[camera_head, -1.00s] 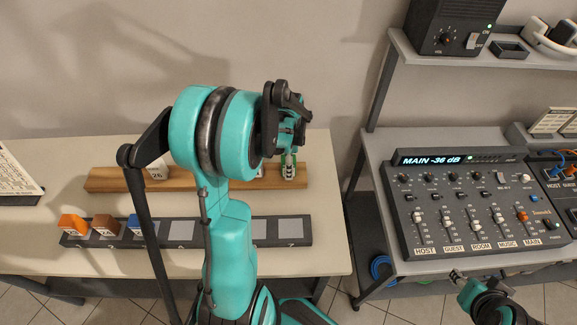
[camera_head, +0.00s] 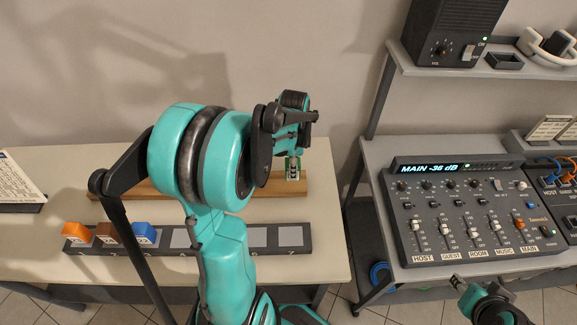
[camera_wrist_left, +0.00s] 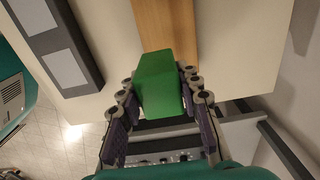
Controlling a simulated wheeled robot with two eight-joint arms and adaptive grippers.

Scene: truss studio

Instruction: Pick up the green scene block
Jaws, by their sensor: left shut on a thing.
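The green scene block (camera_wrist_left: 162,84) sits between the fingers of my left gripper (camera_wrist_left: 160,98) in the left wrist view, with a finger against each side. The left gripper is shut on the block. I cannot tell whether the block is clear of the rail. My right gripper (camera_head: 459,283) is partly visible at the bottom right, in front of the mixer; its jaws are too small to read.
A dark slotted tray (camera_head: 301,250) lies on the table's front, with orange (camera_head: 76,234), brown (camera_head: 108,233) and blue (camera_head: 143,234) blocks at its left. Its right slots are empty. A mixer (camera_head: 470,215) stands on the right desk, under a shelf (camera_head: 425,66).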

